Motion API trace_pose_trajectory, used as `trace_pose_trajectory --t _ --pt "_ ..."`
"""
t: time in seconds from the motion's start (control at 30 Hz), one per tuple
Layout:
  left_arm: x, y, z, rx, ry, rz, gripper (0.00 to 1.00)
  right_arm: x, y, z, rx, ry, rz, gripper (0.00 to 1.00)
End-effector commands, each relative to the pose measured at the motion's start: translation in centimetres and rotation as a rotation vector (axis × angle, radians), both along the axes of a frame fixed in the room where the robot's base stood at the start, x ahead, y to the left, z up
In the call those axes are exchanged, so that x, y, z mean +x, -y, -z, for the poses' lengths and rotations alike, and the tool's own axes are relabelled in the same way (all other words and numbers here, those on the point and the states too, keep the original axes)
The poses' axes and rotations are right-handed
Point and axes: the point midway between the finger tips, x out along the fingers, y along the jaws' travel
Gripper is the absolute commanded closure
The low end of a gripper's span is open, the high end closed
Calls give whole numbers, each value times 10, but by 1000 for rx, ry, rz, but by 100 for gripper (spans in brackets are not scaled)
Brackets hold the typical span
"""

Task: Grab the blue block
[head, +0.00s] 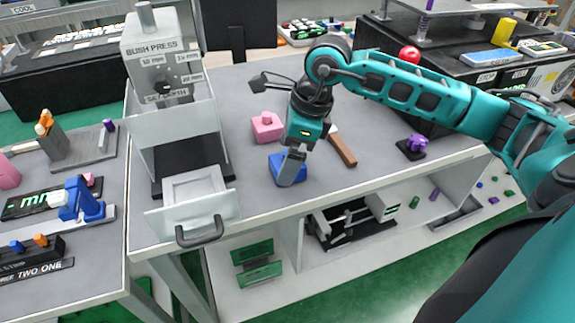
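The blue block (275,163) lies on the grey bench top near its front edge, right of the press. My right gripper (292,170) comes down over it from the right-hand arm, pointing downward. The grey fingers cover the middle of the block, and blue shows on both sides of them. From this angle I cannot tell whether the fingers are open or shut, or whether they touch the block. My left gripper is not in view.
A pink block (266,127) sits behind the blue one. A brown bar (342,149) lies to the right, and a purple knobbed piece (416,143) farther right. The bush press (165,60) with its open tray stands at left.

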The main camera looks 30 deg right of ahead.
Motion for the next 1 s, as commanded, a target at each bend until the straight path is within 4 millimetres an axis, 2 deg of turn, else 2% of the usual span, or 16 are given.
trace_pose_trajectory --t 0.1,0.3,1.0 --pt "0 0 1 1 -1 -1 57 1 -2 7 1 -1 0 0" --pt "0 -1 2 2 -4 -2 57 1 -2 7 0 0 0 1" --pt "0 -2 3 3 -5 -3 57 1 -1 6 0 0 1 68"
